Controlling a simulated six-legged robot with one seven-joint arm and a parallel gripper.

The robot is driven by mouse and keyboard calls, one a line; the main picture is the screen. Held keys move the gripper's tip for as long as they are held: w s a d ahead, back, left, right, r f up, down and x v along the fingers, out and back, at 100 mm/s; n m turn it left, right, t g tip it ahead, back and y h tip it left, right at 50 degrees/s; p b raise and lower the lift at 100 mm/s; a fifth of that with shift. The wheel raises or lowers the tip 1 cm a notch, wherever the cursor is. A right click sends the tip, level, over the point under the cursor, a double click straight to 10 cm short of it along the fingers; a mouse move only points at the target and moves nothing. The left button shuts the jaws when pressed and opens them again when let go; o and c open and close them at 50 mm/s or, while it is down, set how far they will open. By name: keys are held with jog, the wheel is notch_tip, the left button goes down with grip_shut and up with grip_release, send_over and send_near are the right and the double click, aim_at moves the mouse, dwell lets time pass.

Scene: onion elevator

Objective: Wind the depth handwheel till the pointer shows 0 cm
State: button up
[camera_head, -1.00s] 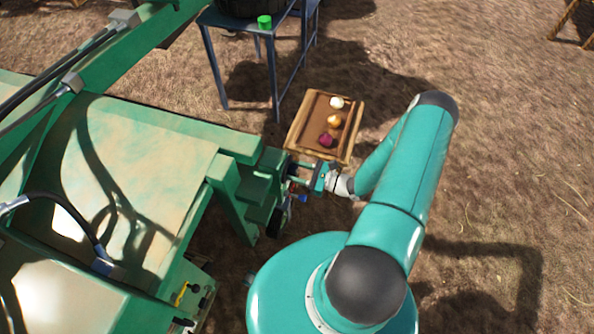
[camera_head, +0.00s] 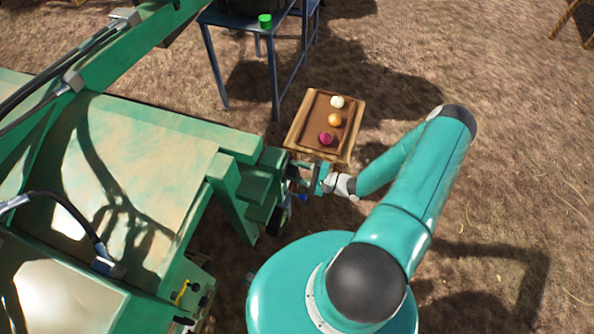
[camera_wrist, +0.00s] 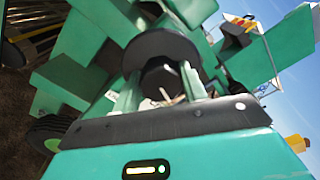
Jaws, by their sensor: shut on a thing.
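The depth handwheel shows in the wrist view as a dark round disc with a dark hub (camera_wrist: 160,45), right in front of my gripper. My gripper (camera_wrist: 165,90) has a finger on either side of the dark hub part and is shut on it. In the head view my gripper (camera_head: 308,177) is at the right end of the green machine (camera_head: 160,140), and the handwheel is mostly hidden there. I cannot make out the depth pointer or its scale in either view.
A blue-grey stand (camera_head: 273,80) with a green cylinder (camera_head: 265,20) is farther back. Bare ground is free on the right.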

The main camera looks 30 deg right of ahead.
jog(key=n, duration=0.4)
jog(key=shift+f+n, duration=0.1)
jog(key=shift+n, duration=0.3)
dwell(0.4)
jog(key=o, duration=1)
jog(key=v, duration=1.4)
